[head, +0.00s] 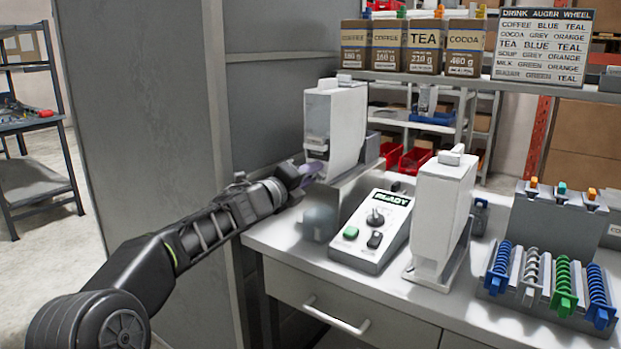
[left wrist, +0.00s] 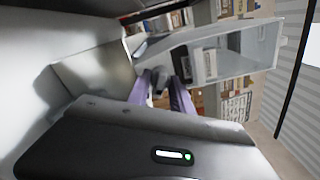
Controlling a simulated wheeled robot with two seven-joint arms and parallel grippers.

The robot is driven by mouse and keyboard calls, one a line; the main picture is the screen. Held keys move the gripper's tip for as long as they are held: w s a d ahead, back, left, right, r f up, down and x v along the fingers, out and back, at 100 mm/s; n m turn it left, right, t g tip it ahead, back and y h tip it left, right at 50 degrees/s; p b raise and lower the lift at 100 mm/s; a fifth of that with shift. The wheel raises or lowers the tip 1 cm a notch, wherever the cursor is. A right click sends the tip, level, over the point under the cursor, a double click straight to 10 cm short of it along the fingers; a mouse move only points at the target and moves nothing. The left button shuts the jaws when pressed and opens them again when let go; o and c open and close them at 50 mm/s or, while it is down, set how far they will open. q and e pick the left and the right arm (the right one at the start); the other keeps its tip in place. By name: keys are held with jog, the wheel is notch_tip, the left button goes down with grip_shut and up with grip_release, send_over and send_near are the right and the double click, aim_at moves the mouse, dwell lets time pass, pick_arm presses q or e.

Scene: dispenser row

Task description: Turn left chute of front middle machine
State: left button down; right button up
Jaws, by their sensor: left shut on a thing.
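A white dispenser machine (head: 335,125) stands on a grey stand at the left end of the counter. My left gripper (head: 314,170) reaches in from the left, its purple fingers at the lower front of this machine. In the left wrist view the fingers (left wrist: 163,88) are shut on a small grey piece (left wrist: 159,76), which looks like the chute; its exact turn is hard to tell. The machine's body (left wrist: 225,52) lies beyond, tilted in that view. A second white machine (head: 442,215) stands to the right, apart from my gripper. My right gripper is not in view.
A control box (head: 370,230) marked READY, with a green button, sits between the machines. Coloured augers (head: 545,280) stand in a rack at right. Labelled packs (head: 405,45) and a drink chart (head: 543,45) sit on the shelf behind. A grey panel (head: 140,110) rises left of the counter.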

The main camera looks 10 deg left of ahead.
pick_arm(q)
jog(key=shift+f, duration=0.1)
dwell(0.4)
jog(key=c, duration=1.5)
grip_release()
jog(key=b+v, duration=0.1)
jog(key=v, duration=0.7)
jog(key=shift+b, duration=0.35)
jog(key=shift+w, duration=0.1)
